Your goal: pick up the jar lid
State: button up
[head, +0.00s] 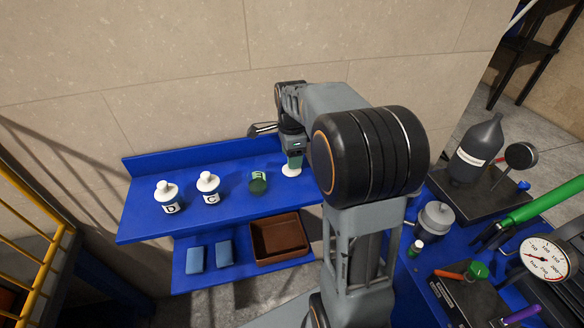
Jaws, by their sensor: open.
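A white round piece that looks like the jar lid (291,171) is on the upper blue shelf, just right of a green see-through jar (258,184). My gripper (293,163) points down right above the white piece. It is open, though its fingers are small and partly merge with the arm. I cannot tell whether the fingertips touch the white piece or are around it. The green jar stands upright and its top shows no white cover.
White bottles marked D (167,195) and C (208,188) stand left on the upper blue shelf (140,225). A brown tray (278,259) and two blue blocks (195,258) lie on the lower shelf. A crowded blue bench with a grey bottle (474,155) and a gauge (542,253) is right.

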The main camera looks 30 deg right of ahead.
jog(key=shift+w+f, duration=0.1)
jog(key=shift+f, duration=1.7)
jog(key=c, duration=1)
jog(key=shift+r, duration=0.15)
